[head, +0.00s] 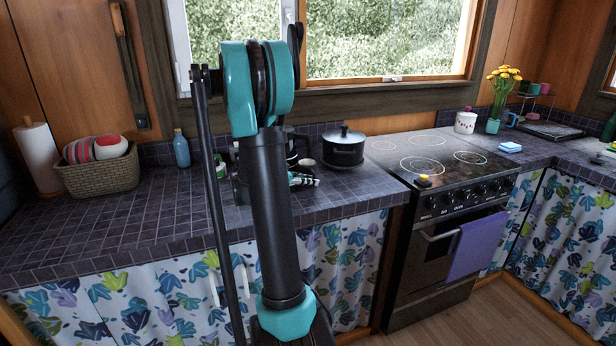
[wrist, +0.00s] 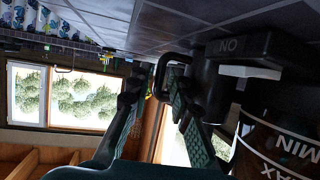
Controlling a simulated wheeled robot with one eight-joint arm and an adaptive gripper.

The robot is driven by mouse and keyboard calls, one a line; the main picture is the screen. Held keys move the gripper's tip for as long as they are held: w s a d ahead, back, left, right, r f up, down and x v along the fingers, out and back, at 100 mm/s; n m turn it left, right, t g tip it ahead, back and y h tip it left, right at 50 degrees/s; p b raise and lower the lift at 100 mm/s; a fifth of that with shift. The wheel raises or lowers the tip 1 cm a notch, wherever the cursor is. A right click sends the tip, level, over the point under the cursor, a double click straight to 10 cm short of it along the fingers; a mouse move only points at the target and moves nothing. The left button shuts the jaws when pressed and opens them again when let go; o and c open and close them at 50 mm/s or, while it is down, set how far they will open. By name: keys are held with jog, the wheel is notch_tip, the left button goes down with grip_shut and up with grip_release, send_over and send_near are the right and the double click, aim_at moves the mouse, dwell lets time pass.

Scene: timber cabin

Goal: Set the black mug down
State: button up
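The black mug (wrist: 208,82) is in the right half of the wrist view, which shows the scene upside down. Its dark loop handle points left, towards the gap between my fingers. My gripper (wrist: 157,80) is open, with one finger left of the handle and the other overlapping the mug's side. I see a gap between the fingers and no clear grip on the mug. The mug looks upright at the counter surface, but whether its base touches cannot be told. In the head view my arm hides the mug and most of my gripper.
In the head view a black pot (head: 343,150) is to the right, before the stove (head: 430,160). A basket (head: 103,173) and blue bottle (head: 181,150) are left. The tiled counter (head: 130,215) is clear at front left.

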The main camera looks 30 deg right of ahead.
jog(key=x, duration=0.2)
jog(key=shift+d+f, duration=0.1)
jog(key=shift+d, duration=0.15)
grip_shut()
dwell(0.3)
